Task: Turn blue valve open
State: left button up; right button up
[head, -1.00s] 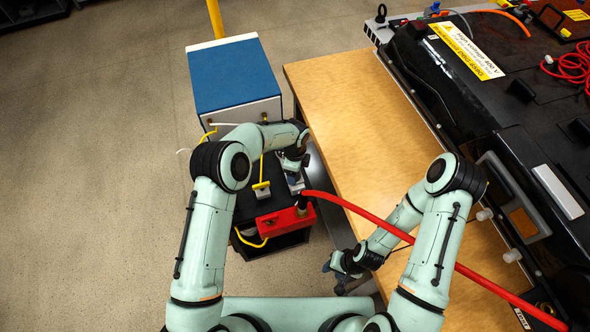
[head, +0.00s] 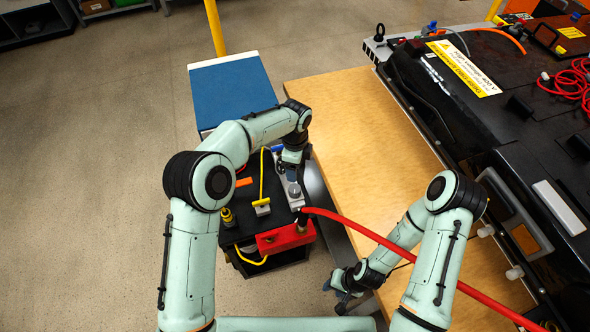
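A small blue part (head: 277,148), which may be the blue valve's handle, shows at the far end of a grey metal strip (head: 281,187) on the black cart. My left arm partly hides it. My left gripper (head: 292,176) points down over the strip, close to a round grey knob (head: 294,190). Its fingers are too small and shaded to tell whether they are open or touching anything. My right gripper (head: 338,296) hangs beside the bench's near edge, right of the cart, with its fingertips apart and nothing between them.
A yellow-handled part (head: 262,206) stands left of the strip. The wooden bench (head: 350,120) is mostly clear beside the black battery pack (head: 450,100).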

aim_at(278, 149)
jog(key=k, duration=1)
